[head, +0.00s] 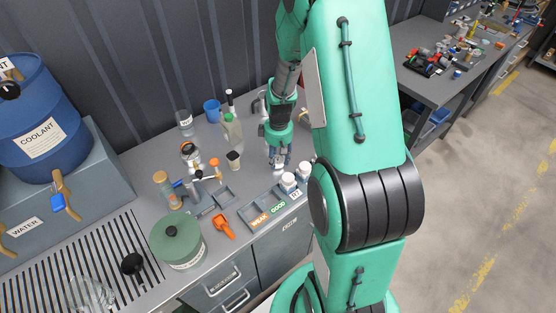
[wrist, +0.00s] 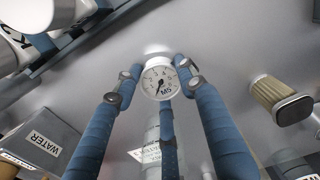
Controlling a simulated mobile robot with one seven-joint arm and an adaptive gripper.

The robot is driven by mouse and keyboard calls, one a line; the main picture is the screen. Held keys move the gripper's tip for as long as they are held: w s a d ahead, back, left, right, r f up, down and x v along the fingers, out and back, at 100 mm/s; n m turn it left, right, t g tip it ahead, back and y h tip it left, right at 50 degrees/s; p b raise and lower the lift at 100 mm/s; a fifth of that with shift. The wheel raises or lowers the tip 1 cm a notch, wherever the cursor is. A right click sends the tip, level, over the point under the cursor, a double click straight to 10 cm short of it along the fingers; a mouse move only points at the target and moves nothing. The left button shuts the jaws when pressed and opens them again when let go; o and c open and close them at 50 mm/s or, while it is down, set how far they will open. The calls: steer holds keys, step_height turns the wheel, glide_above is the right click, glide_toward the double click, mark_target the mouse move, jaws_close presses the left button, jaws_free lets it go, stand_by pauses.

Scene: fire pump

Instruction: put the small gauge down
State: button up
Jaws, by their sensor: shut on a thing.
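The small gauge (wrist: 160,80) has a round white face with black numbers, a needle and the mark "M5". In the wrist view it sits between the blue fingertips of my gripper (wrist: 159,85), which are closed around it. In the head view my gripper (head: 278,157) points down over the grey bench (head: 262,177), near its front edge and behind two white-capped jars. The gauge is too small to make out there. I cannot tell whether it touches the bench.
A tray with "WEAK" and "GOOD" labels (head: 262,218) lies at the front edge, with white-capped jars (head: 289,180) close by. A green pot (head: 177,244) stands further left.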

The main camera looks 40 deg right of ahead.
mark_target(278, 160)
steer(key=shift+f, duration=0.2)
steer(key=o, duration=1.2)
steer(key=shift+o, duration=0.2)
step_height(278, 160, up, 12)
steer(key=p, duration=0.2)
steer(key=shift+r, duration=0.1)
